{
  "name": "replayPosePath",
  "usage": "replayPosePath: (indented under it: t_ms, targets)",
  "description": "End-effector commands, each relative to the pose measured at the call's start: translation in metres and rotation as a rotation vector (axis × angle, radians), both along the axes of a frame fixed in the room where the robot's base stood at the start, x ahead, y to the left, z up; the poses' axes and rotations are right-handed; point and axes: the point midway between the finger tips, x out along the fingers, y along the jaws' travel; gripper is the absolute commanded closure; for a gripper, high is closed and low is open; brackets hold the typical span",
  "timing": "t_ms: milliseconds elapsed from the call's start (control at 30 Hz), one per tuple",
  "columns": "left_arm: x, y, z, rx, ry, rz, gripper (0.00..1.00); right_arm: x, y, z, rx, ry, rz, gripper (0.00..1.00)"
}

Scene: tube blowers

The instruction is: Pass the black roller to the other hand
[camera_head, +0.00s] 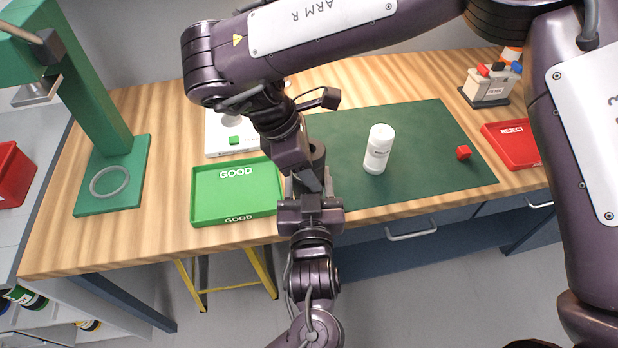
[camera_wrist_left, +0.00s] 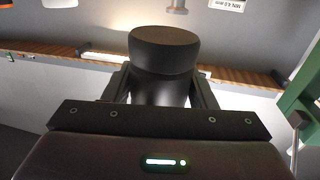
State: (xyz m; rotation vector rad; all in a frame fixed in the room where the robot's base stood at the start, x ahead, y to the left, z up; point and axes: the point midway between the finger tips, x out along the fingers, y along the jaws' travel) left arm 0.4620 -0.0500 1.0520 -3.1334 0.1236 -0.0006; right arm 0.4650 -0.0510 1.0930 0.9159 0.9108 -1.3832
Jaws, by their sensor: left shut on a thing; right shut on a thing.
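The black roller (camera_head: 318,153) is a short dark cylinder between my two grippers, above the front edge of the workbench, and is partly hidden in the head view. My left gripper (camera_head: 311,190) comes up from below and is shut on it. In the left wrist view the black roller (camera_wrist_left: 163,62) stands upright between the two left fingers, its wider top above them. My right gripper (camera_head: 305,172), at the end of the arm reaching in from the upper right, meets it from above and is shut on it too. Its fingertips are mostly hidden.
A green GOOD tray (camera_head: 205,205) lies left of the grippers. A white bottle (camera_head: 378,150) stands on the dark green mat (camera_head: 430,140) to the right, with a red cube (camera_head: 463,152). A red REJECT tray (camera_head: 512,148) is at far right. A green stand (camera_head: 110,172) is at left.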

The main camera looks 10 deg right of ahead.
Motion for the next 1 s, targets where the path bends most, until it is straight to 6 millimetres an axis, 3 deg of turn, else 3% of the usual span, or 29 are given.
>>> replayPosePath:
  t_ms: [33,67,233,567,1000]
  targets:
    - [-0.001,-0.002,0.000,0.000,0.000,-0.007,0.79,0.000,0.002,0.000,0.005,-0.001,0.004,0.79]
    - [-0.001,-0.003,0.001,-0.001,-0.002,-0.008,0.79,0.000,0.002,0.001,0.006,-0.001,0.004,0.47]
    - [-0.001,-0.002,0.001,-0.001,-0.002,-0.007,0.79,0.000,0.002,0.000,0.005,-0.001,0.004,0.24]
    - [-0.001,-0.002,0.001,-0.001,-0.002,-0.005,0.79,0.000,0.003,0.004,0.004,-0.001,0.003,0.24]
    - [-0.001,-0.002,0.001,-0.001,-0.002,-0.005,0.79,0.002,0.027,0.062,0.003,-0.003,0.003,0.24]
